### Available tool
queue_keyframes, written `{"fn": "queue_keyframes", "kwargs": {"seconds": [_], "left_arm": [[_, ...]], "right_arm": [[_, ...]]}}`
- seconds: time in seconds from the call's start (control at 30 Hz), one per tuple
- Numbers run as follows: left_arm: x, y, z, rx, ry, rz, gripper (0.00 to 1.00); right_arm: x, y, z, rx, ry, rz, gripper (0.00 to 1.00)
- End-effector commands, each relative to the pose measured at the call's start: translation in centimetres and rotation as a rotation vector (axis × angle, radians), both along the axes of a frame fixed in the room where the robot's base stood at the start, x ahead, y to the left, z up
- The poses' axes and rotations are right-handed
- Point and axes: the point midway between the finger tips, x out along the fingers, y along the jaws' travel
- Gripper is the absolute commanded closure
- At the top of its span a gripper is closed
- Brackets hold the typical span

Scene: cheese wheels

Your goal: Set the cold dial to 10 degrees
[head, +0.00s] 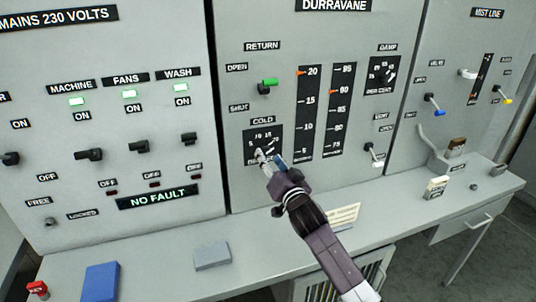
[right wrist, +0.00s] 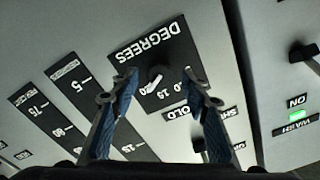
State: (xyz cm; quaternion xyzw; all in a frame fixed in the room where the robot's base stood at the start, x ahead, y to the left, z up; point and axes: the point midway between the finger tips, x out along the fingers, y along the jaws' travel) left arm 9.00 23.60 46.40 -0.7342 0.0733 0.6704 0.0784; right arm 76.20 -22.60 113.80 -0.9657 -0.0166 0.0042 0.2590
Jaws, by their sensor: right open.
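The cold dial is a small knob (right wrist: 155,74) on a black scale plate (head: 275,139) marked in degrees, below the COLD label on the middle panel. In the head view my right gripper (head: 268,158) covers much of the knob and the lower left of the plate. In the right wrist view my right gripper (right wrist: 163,88) is open, with one blue-padded finger on each side of the knob and gaps between. The knob's pointer is too small to read surely. My left gripper is not in view.
The green-handled return lever (head: 268,84) is above the dial, and the damp dial (head: 382,76) is at upper right. Two gauges (head: 309,113) stand beside it. The desk (head: 160,262) below holds a blue book (head: 101,282) and a grey block (head: 212,256).

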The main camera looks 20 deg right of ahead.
Motion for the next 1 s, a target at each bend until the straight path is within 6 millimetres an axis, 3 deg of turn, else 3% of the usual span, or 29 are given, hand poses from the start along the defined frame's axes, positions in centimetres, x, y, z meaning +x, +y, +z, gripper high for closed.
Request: {"fn": "queue_keyframes", "kwargs": {"seconds": [0.2, 0.53, 0.9, 1.0], "left_arm": [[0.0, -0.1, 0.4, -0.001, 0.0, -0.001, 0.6], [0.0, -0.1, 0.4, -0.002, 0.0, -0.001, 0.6], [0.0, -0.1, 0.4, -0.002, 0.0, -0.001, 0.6], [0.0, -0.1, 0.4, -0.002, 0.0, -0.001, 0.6]], "right_arm": [[1.6, 0.1, 0.0, 0.001, 0.001, 0.0, 0.58], [1.8, 0.1, -0.1, 0.0, 0.001, 0.0, 0.58], [1.8, 0.1, -0.1, 0.0, 0.001, 0.0, 0.97], [1.8, 0.1, -0.1, -0.002, 0.002, 0.0, 0.99]]}}
